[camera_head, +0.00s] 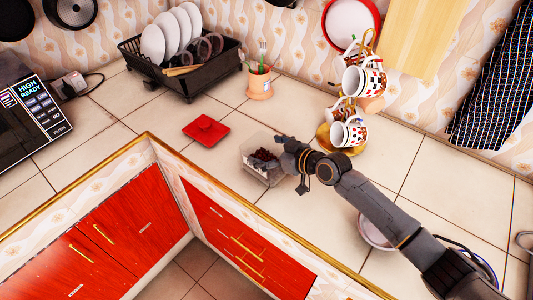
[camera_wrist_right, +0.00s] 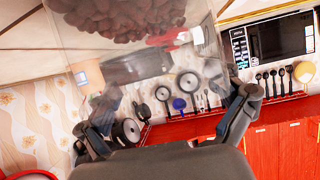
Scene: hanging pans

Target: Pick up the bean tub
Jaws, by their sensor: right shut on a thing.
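The bean tub (camera_head: 250,172) is a clear, open-topped container with dark red-brown beans in it. It is near the counter's front edge in the head view; I cannot tell whether its base touches the counter. My right gripper (camera_head: 284,156) comes from the right and is shut on the tub's right side. In the right wrist view the clear tub (camera_wrist_right: 140,45), with beans at the top of the picture, is between the two fingers of the gripper (camera_wrist_right: 165,88). A red square lid (camera_head: 206,131) lies on the counter left of the tub. My left gripper is not in view.
A black dish rack (camera_head: 190,78) with white plates stands at the back. A cup with brushes (camera_head: 259,83) and a mug tree with patterned mugs (camera_head: 348,133) stand behind the tub. A bowl (camera_head: 374,233) is partly under my right arm. A microwave (camera_head: 30,118) is at left.

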